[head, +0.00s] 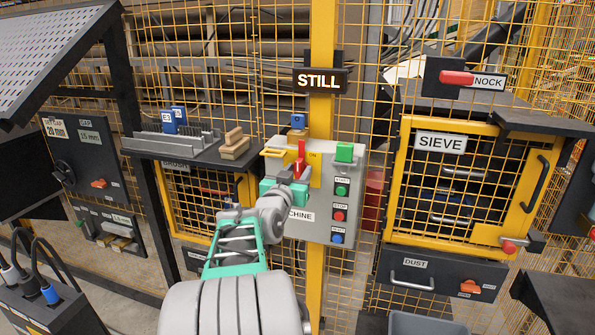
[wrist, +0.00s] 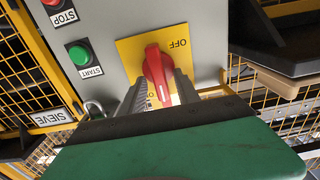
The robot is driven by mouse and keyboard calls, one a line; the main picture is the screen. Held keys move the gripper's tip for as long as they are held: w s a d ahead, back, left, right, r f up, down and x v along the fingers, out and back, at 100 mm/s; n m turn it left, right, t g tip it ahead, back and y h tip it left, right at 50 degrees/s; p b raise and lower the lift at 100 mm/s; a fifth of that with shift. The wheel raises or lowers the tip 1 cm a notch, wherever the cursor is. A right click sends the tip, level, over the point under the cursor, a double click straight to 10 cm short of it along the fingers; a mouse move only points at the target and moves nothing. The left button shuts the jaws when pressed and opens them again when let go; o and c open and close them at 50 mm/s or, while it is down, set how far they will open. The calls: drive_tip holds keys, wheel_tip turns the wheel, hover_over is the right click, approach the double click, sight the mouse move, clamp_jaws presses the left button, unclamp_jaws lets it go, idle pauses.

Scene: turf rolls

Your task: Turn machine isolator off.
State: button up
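The machine isolator is a red rotary handle (head: 301,158) on a yellow plate on the front of a grey control box (head: 320,232). In the wrist view the handle (wrist: 157,72) stands in front of the yellow plate (wrist: 200,45), with OFF readable at the plate's top and another label partly hidden below. The handle's white line runs toward that lower label. In the head view the handle is roughly upright beside ON. My gripper (head: 297,178) is at the handle. Its two fingers (wrist: 160,92) flank the handle's lower part; whether they touch it is unclear.
Green START (wrist: 79,54) and red STOP (wrist: 60,18) buttons are close beside the plate. A dark shelf with wooden blocks (head: 234,143) stands left of the box. The caged SIEVE (head: 440,142) is at the right.

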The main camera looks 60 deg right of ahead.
drive_tip(key=shift+c, duration=0.4)
clamp_jaws()
drive_tip(key=shift+n, duration=0.3)
drive_tip(key=n+b, duration=0.2)
drive_tip(key=n, duration=0.1)
drive_tip(key=shift+w+f, duration=0.15)
drive_tip(key=shift+w, duration=0.1)
drive_tip(key=n, duration=1.4)
drive_tip(key=shift+w+a+f+p, duration=0.15)
drive_tip(key=shift+w+f+p, duration=0.2)
drive_tip(key=shift+n, duration=0.3)
